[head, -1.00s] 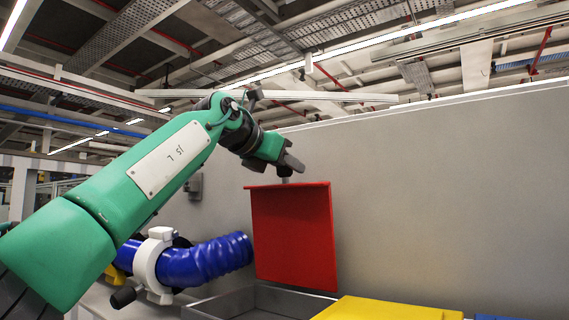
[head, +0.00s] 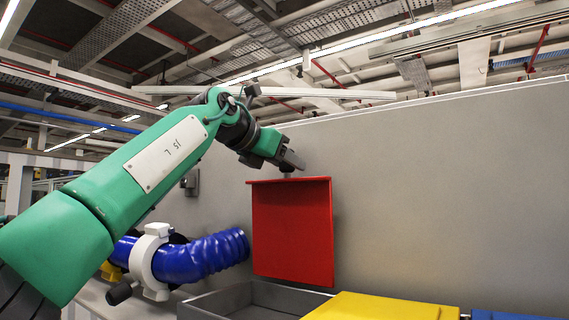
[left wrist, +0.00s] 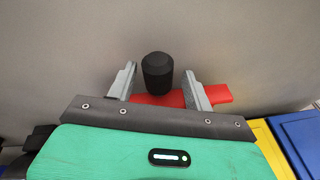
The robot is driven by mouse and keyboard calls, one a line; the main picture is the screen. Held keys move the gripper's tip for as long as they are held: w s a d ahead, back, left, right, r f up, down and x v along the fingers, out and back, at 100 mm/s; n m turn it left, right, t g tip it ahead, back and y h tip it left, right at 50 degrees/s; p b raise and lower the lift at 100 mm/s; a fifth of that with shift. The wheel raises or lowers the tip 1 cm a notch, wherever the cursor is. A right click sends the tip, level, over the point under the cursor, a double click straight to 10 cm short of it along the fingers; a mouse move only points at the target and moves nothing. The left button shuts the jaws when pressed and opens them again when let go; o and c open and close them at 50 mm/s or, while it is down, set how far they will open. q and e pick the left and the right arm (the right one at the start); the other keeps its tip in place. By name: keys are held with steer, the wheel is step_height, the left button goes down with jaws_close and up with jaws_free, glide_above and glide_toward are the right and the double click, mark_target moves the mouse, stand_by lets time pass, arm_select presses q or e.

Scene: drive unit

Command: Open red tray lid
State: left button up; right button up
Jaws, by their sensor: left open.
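The red tray lid (head: 291,232) stands upright, swung up against the grey wall behind the grey tray (head: 255,297). The tray's open top shows below it. My left gripper (head: 291,161) is at the lid's upper edge in the head view. In the left wrist view, my left gripper (left wrist: 160,88) has its two fingers apart. A black cylindrical knob (left wrist: 158,73) shows between the fingers, with the red lid (left wrist: 218,94) beneath and beside them. I cannot tell whether the fingers touch the lid. My right gripper is not in view.
A yellow lid (head: 382,307) is right of the grey tray, with a blue lid (head: 510,315) farther right. A blue ribbed hose (head: 203,257) with a white clamp (head: 150,262) lies left. The grey wall (head: 440,190) stands close behind.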

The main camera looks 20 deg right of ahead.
arm_select(q)
steer(key=b+v, duration=0.6)
steer(key=v, duration=0.7)
steer(key=shift+a+f, duration=0.15)
